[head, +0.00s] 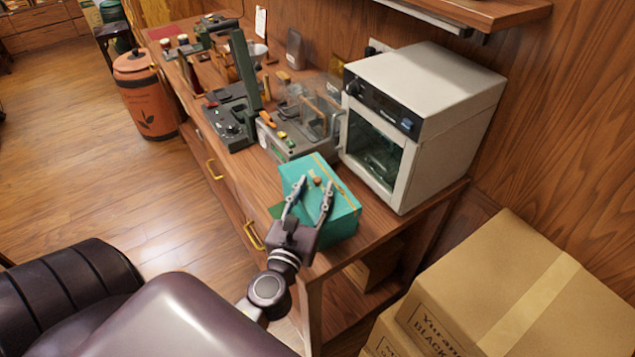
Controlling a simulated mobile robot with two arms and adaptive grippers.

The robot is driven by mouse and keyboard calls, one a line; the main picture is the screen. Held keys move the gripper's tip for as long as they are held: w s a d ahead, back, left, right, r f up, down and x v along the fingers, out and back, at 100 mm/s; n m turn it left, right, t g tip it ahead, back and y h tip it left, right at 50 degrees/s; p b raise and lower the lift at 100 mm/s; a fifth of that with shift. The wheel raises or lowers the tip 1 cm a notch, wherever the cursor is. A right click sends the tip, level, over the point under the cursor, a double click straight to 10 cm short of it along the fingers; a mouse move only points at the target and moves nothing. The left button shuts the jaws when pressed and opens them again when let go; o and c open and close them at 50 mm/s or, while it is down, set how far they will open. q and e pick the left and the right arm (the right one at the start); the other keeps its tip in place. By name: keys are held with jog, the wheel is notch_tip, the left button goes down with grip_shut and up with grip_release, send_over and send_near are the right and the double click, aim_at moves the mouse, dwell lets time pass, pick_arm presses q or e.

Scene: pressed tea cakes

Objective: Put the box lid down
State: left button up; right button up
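A teal box (342,207) with thin gold lines sits near the front right end of the wooden counter. Its top, which looks like the lid (320,170), has a small brown knob (317,181). I cannot tell if the lid is fully seated. My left gripper (315,184) is over the box top, its two fingers spread on either side of the knob with gaps showing. Its palm hides the box's near side. A darker green edge (277,211) shows at the box's left; I cannot tell what it belongs to. My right gripper is out of view.
A white oven (455,95) stands right behind the box. A grey scale-like device (292,142) with clear containers and a dark green press (232,115) stand farther back. Cardboard boxes (490,275) are at the lower right. An orange canister (145,95) stands on the floor.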

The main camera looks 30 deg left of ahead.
pick_arm(q)
jog(key=shift+x, duration=0.9)
jog(key=shift+s, duration=0.1)
grip_shut()
